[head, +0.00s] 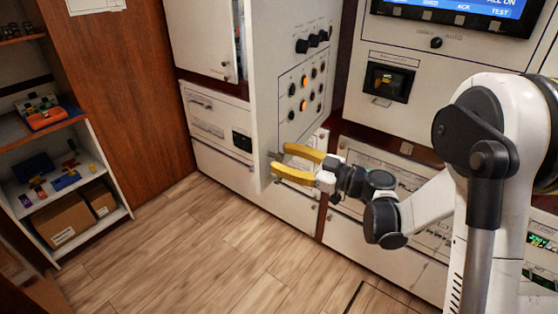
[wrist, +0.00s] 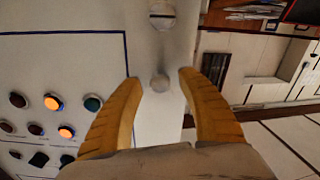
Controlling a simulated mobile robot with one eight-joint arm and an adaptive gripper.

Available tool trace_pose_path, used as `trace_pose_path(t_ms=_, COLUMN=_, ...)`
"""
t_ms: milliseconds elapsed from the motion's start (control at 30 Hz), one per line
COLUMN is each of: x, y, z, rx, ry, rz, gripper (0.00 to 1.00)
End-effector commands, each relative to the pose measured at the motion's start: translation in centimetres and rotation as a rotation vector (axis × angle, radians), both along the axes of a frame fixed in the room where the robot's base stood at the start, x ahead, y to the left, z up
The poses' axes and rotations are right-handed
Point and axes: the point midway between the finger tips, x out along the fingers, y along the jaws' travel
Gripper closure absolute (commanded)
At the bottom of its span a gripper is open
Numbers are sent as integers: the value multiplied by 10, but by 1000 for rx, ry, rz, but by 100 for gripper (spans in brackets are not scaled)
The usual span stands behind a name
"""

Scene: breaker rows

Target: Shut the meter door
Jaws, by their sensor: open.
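A pale panel door (head: 268,70) with dark knobs and lit orange buttons stands swung out from the cabinet front in the head view; I take it to be the meter door. Its face also shows in the wrist view (wrist: 60,60), with a blue outline and buttons. My gripper (head: 280,157) has yellow fingers and is at the door's lower outer corner. I cannot tell whether the fingers touch the door.
A screen (head: 455,12) and a black-framed socket (head: 388,82) are on the cabinet right of the door. Drawers (head: 217,122) lie to the left. A shelf unit (head: 95,160) with boxes stands at far left. The wooden floor (head: 190,245) in front is clear.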

Motion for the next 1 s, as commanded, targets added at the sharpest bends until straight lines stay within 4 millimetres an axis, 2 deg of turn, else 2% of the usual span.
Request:
trace_pose_path(t_ms=100, x=4, y=9, z=0, rx=0, ry=0, rz=2, gripper=54)
trace_pose_path(t_ms=400, x=6, y=11, z=1, rx=0, ry=0, rz=-1, gripper=54)
trace_pose_path(t_ms=433, x=6, y=11, z=1, rx=0, ry=0, rz=-1, gripper=58)
trace_pose_path(t_ms=567, x=6, y=10, z=1, rx=1, ry=-1, rz=-1, gripper=98)
trace_pose_path(t_ms=600, x=6, y=10, z=1, rx=1, ry=-1, rz=-1, gripper=100)
trace_pose_path(t_ms=1000, x=6, y=11, z=1, rx=2, ry=-1, rz=-1, gripper=100)
